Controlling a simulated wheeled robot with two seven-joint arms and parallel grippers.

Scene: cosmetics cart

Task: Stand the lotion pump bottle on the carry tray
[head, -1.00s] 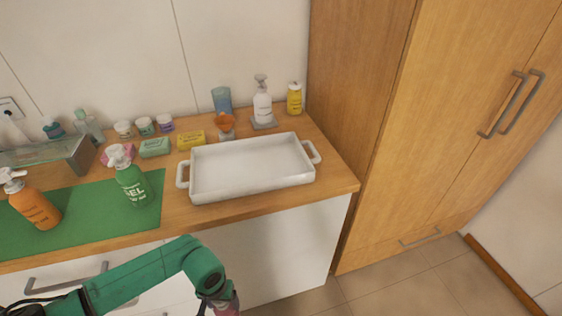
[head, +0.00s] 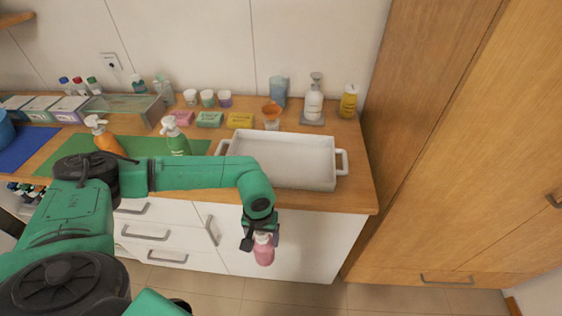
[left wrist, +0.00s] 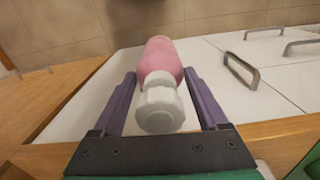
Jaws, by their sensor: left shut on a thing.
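My left gripper (head: 259,228) is shut on a pink pump bottle (head: 264,256) with a white top. It holds the bottle in the air in front of the counter, below the worktop edge. In the left wrist view the bottle (left wrist: 161,57) sits between the two fingers of the gripper (left wrist: 160,78), its white top (left wrist: 160,105) toward the camera. The white carry tray (head: 332,181), with a handle at each end, lies on the counter above and to the right of the gripper. The tray is empty. My right gripper is not in view.
Behind the tray are an orange-topped cup (head: 272,112), a blue tumbler (head: 278,90), a white pump bottle (head: 313,103) and a yellow bottle (head: 348,101). A tall wooden cabinet (head: 450,150) is at right.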

